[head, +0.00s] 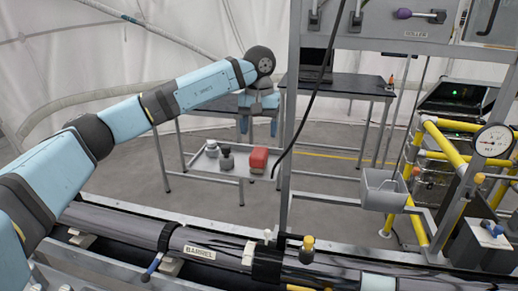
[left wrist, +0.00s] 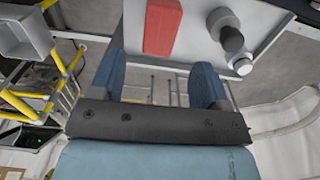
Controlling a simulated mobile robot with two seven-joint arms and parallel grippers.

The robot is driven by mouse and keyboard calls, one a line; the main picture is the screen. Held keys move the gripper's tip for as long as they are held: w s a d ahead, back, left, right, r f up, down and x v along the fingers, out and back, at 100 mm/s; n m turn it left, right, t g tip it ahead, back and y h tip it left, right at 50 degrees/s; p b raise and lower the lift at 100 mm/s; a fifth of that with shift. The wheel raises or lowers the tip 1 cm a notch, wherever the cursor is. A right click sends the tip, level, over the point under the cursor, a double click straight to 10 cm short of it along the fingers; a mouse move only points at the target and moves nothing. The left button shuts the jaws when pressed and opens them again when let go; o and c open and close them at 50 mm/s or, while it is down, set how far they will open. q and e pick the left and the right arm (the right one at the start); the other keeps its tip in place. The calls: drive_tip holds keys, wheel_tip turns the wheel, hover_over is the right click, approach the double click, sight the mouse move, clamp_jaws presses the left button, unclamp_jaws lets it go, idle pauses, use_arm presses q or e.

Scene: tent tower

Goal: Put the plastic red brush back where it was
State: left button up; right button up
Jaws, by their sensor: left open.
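A red block-like object (head: 258,160) sits on the right part of a low shelf (head: 205,168) beyond the barrel. It also shows in the left wrist view (left wrist: 162,27), past the fingertips. I cannot tell whether it is the brush, and no clear brush shape shows elsewhere. My left gripper (head: 259,123) hangs pointing down above and beyond the barrel, over the shelf area in the picture. Its two blue fingers stand apart in the left wrist view (left wrist: 158,80), with nothing between them. My right gripper is in neither view.
A dark grey bottle (head: 226,160) and a small pale container (head: 211,149) stand beside the red object. A metal post (head: 290,130) and a black cable rise close to my left gripper. The barrel (head: 130,228) crosses the front. A grey bin (head: 384,189) hangs right.

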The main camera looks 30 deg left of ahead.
sight(259, 152)
use_arm(q)
wheel_tip(259, 152, up, 5)
drive_tip(key=s+d+f+n+g+h, duration=0.1)
drive_tip(key=s+d+f+h, duration=0.3)
drive_tip(key=d+f, duration=0.45)
drive_tip(key=s+d+f+n+g+h, duration=0.15)
drive_tip(key=s+d+f+h, duration=0.3)
drive_tip(key=d, duration=0.65)
drive_tip(key=s+d+f+n+h, duration=0.1)
drive_tip(key=s+d+n+h, duration=0.9)
drive_tip(key=d+n+h, duration=0.15)
drive_tip(key=a+f+m+t+y, duration=0.5)
drive_tip(key=f+m+t, duration=0.45)
drive_tip(key=m, duration=0.75)
drive_tip(key=a+f+m+t+y, duration=0.45)
drive_tip(key=f+m+t, duration=0.5)
drive_tip(key=m, duration=0.85)
drive_tip(key=s+a+f+n+g+y, duration=0.2)
drive_tip(key=s+a+f+n+y, duration=0.1)
drive_tip(key=s+f+n, duration=0.4)
drive_tip(key=s+a+f+n+g+y, duration=0.3)
drive_tip(key=s+f+n, duration=0.5)
drive_tip(key=f, duration=0.3)
drive_tip(key=shift+s+a+y+b, duration=0.35)
drive_tip(key=shift+s+a+y, duration=0.25)
drive_tip(key=shift+a, duration=0.55)
